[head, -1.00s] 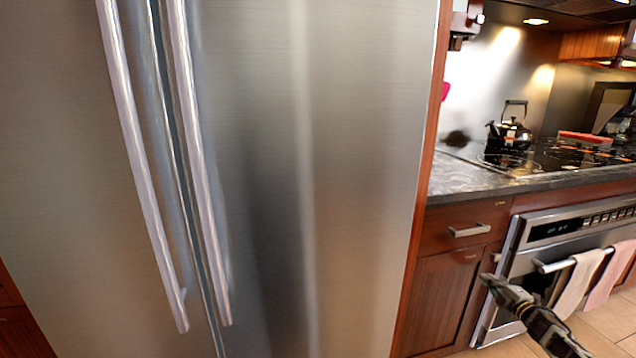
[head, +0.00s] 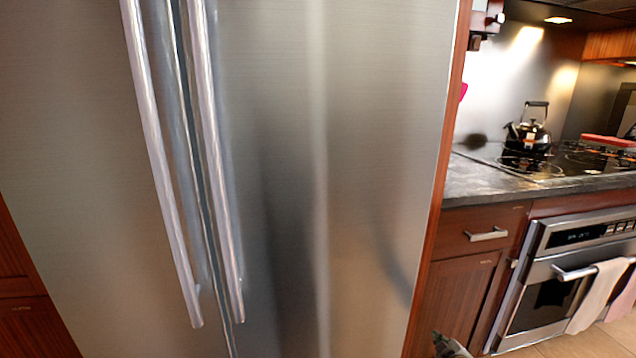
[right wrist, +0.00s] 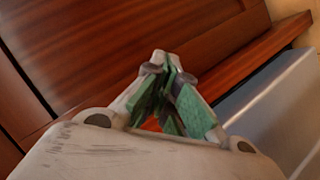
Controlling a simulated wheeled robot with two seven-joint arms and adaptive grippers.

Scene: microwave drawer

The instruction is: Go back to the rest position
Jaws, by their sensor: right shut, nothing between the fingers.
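My right gripper (head: 452,346) shows only in part at the bottom edge of the head view, in front of the lower wood cabinet. In the right wrist view the right gripper (right wrist: 170,85) is shut, with its green-padded fingers together and nothing between them. Dark red wood panels (right wrist: 130,40) lie behind it in that view. My left gripper is not in view.
A large steel fridge (head: 330,180) with two long vertical handles fills the left and middle. To the right are a wood drawer (head: 480,232), an oven (head: 570,270) with hanging towels (head: 600,295), and a kettle (head: 530,130) on the cooktop.

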